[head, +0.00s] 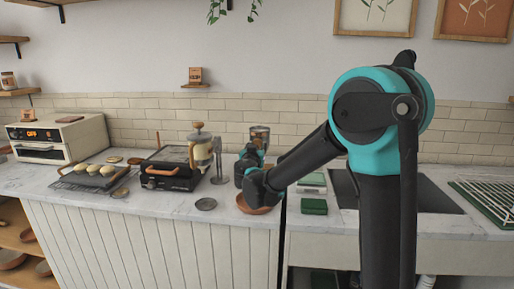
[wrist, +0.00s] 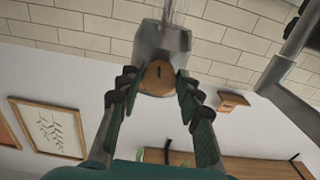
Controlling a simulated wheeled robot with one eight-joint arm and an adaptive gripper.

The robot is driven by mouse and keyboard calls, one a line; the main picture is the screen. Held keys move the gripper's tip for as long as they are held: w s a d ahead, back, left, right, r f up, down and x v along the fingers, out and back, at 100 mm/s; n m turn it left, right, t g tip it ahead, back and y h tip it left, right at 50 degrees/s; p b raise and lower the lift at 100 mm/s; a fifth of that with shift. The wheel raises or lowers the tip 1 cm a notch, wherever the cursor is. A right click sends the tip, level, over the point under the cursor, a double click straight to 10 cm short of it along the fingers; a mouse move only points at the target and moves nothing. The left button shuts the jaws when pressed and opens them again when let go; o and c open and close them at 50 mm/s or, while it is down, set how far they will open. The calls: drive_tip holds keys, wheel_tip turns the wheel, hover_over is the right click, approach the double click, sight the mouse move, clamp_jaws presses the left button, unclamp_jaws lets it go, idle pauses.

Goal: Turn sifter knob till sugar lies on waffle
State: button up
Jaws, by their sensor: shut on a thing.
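The sifter knob (wrist: 157,78) is a round wooden disc with a dark slot, on the front of the grey metal sifter body (wrist: 161,38) in the wrist view. My gripper (wrist: 156,84) has its green-padded fingers on both sides of the knob, shut on it. In the head view my gripper (head: 252,160) is in front of a metal-and-brown vessel (head: 260,134), probably the sifter's top. A terracotta plate (head: 247,209) stands below, partly hidden by my arm. I cannot make out the waffle or any sugar on it.
The black waffle iron (head: 171,171), a cream-coloured press pot (head: 200,151) and a small dark dish (head: 206,204) stand left of my gripper. A rack with round pastries (head: 91,180) is farther left.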

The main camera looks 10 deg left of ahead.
drive_tip(key=shift+m, duration=0.3)
drive_tip(key=o, duration=1.2)
drive_tip(key=shift+c, duration=0.2)
drive_tip(key=shift+s, duration=0.15)
drive_tip(key=s, duration=1.1)
drive_tip(key=shift+s+a, duration=0.2)
drive_tip(key=shift+s, duration=0.2)
drive_tip(key=shift+s, duration=0.1)
